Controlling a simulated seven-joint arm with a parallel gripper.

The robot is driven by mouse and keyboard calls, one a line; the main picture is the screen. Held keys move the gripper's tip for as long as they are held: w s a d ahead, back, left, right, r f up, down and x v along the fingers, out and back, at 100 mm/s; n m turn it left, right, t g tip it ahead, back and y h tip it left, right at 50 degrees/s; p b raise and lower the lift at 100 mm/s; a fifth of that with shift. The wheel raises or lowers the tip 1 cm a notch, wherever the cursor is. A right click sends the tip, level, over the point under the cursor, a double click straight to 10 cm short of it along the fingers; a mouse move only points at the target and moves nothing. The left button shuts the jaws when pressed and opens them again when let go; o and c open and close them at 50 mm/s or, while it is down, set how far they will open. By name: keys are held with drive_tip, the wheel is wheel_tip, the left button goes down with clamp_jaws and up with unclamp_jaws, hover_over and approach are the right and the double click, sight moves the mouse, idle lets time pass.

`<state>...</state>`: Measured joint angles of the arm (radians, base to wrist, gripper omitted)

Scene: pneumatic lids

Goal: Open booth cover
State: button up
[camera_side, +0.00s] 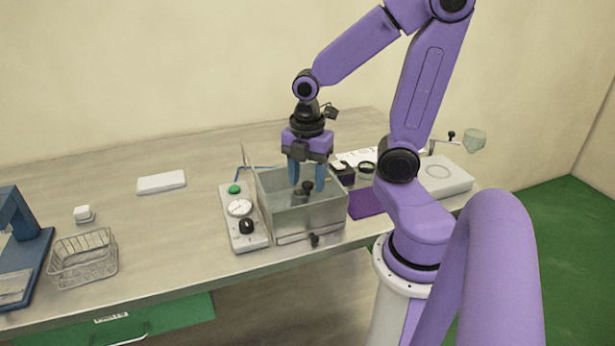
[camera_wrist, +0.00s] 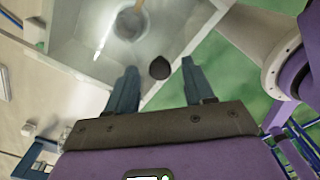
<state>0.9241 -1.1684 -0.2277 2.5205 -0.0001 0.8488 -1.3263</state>
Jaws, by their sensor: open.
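The booth is a grey, box-like enclosure (camera_side: 312,222) at the front edge of the bench. A dark knob (camera_side: 307,187) shows at the booth's top; a dark knob also shows between the fingers in the wrist view (camera_wrist: 159,68). Whether a clear cover lies across the top is hard to tell. My gripper (camera_side: 307,187) points down over the booth, blue fingers open on either side of the knob. No grip on it is visible.
A control box (camera_side: 243,222) with green button, gauge and black knob stands left of the booth. A wire basket (camera_side: 83,260) and white block (camera_side: 161,182) lie farther left. A purple pad (camera_side: 366,203) and small dark items (camera_side: 343,173) are close on the right.

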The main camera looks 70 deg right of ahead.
drive_tip(key=shift+f, duration=0.2)
clamp_jaws()
drive_tip(key=w+d, duration=1.1)
drive_tip(key=shift+w+d, duration=0.25)
drive_tip(key=shift+d, duration=0.05)
unclamp_jaws()
wheel_tip(320, 180, up, 18)
drive_tip(key=shift+f, duration=0.25)
idle(0.4)
